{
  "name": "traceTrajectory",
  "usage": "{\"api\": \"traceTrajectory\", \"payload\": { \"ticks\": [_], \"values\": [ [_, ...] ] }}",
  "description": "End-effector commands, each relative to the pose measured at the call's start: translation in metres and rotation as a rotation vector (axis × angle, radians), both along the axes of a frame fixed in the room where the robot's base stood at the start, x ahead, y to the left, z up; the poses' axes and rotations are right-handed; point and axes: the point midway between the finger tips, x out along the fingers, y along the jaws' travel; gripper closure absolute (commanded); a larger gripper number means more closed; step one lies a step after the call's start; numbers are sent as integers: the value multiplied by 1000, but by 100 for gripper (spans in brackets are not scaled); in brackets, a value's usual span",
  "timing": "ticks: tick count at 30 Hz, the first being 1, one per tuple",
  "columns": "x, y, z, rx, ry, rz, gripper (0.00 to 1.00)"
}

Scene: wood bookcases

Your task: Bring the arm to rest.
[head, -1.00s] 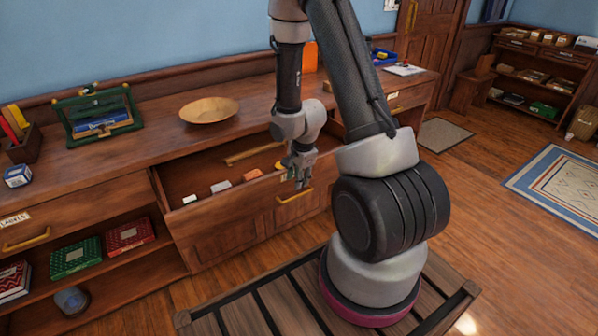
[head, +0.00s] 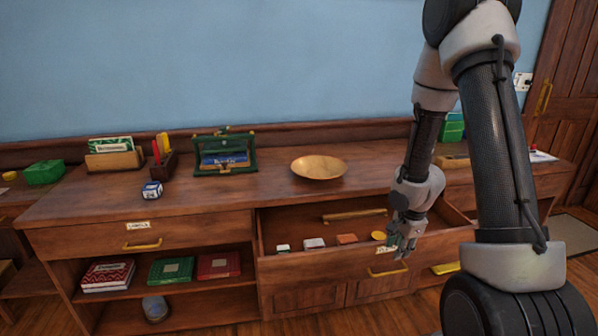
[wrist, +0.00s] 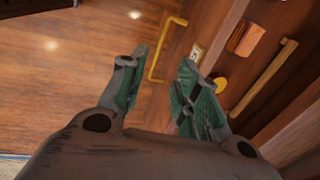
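My gripper (head: 402,246) hangs at the front right of the open drawer (head: 322,269), just above its front edge, with the fingers pointing down. In the wrist view my gripper (wrist: 160,75) has its two green-padded fingers apart, with nothing between them but a view of the floor and the drawer's brass handle (wrist: 163,50). My arm comes down from the upper right of the head view.
The drawer holds a wooden rod (head: 355,215), an orange block (head: 346,239), a yellow round piece (head: 378,236) and pale blocks (head: 314,243). The floor shows at lower right.

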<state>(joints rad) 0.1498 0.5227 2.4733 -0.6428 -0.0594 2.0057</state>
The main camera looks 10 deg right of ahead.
Motion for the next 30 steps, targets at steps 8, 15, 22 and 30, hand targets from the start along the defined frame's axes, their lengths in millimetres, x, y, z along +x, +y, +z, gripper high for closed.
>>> {"api": "traceTrajectory", "payload": {
  "ticks": [8, 15, 22, 30],
  "values": [
    [-53, -23, -5, -132, 210, 459, 68],
    [-111, -36, 73, -170, 383, 941, 68],
    [-158, -13, 173, -151, 336, 1297, 68],
    [-202, 26, 258, -232, 100, 1463, 68]
  ]
}}
